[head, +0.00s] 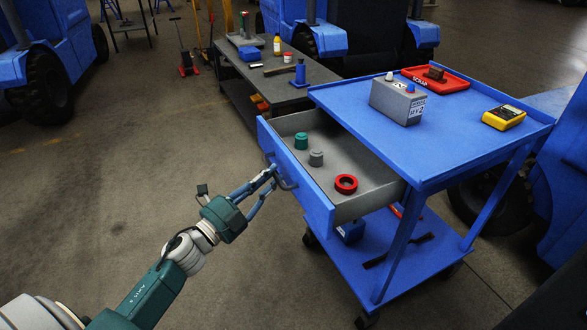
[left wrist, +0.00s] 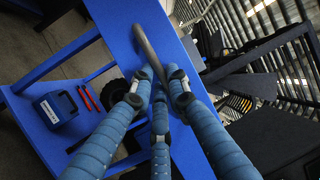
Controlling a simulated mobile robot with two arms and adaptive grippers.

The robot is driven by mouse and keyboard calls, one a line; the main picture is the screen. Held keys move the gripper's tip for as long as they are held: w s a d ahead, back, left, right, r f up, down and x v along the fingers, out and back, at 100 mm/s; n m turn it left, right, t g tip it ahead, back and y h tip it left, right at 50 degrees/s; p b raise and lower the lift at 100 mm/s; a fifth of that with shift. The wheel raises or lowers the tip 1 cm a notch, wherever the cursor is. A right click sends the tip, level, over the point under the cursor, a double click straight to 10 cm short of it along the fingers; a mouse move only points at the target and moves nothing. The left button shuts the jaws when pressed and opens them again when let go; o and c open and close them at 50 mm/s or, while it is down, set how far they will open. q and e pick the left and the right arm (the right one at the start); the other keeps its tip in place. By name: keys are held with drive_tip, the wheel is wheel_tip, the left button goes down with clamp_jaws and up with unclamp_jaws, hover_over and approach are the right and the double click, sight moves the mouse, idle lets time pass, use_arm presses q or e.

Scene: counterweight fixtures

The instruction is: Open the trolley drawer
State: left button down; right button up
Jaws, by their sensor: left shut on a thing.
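The blue trolley (head: 440,130) stands at the right in the head view. Its drawer (head: 312,205) is pulled well out toward the left, and its grey inside shows. My left gripper (head: 271,175) is at the drawer's blue front panel, shut on the drawer handle (head: 284,183). In the left wrist view the grey curved handle (left wrist: 150,52) runs between my blue fingers (left wrist: 160,95). In the drawer lie a green cap-like piece (head: 301,141), a grey one (head: 316,158) and a red ring (head: 346,184). My right gripper is not in view.
The trolley top holds a grey battery (head: 397,102), a red tray (head: 435,80) and a yellow meter (head: 503,117). A dark workbench (head: 275,80) with bottles and tools stands behind. Blue vehicles stand around. Floor left of the drawer is clear.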

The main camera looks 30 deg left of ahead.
use_arm(q)
drive_tip(key=s+a, duration=0.4)
drive_tip(key=s, duration=0.2)
drive_tip(key=shift+a, duration=0.35)
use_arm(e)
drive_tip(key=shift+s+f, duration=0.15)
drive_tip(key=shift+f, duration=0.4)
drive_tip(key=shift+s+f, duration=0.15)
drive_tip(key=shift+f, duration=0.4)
use_arm(q)
drive_tip(key=shift+f, duration=0.1)
drive_tip(key=c, duration=1.7)
unclamp_jaws()
drive_tip(key=shift+o, duration=0.2)
drive_tip(key=shift+s, duration=0.15)
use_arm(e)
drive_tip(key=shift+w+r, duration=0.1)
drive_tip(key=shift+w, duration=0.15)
use_arm(q)
drive_tip(key=v, duration=1.2)
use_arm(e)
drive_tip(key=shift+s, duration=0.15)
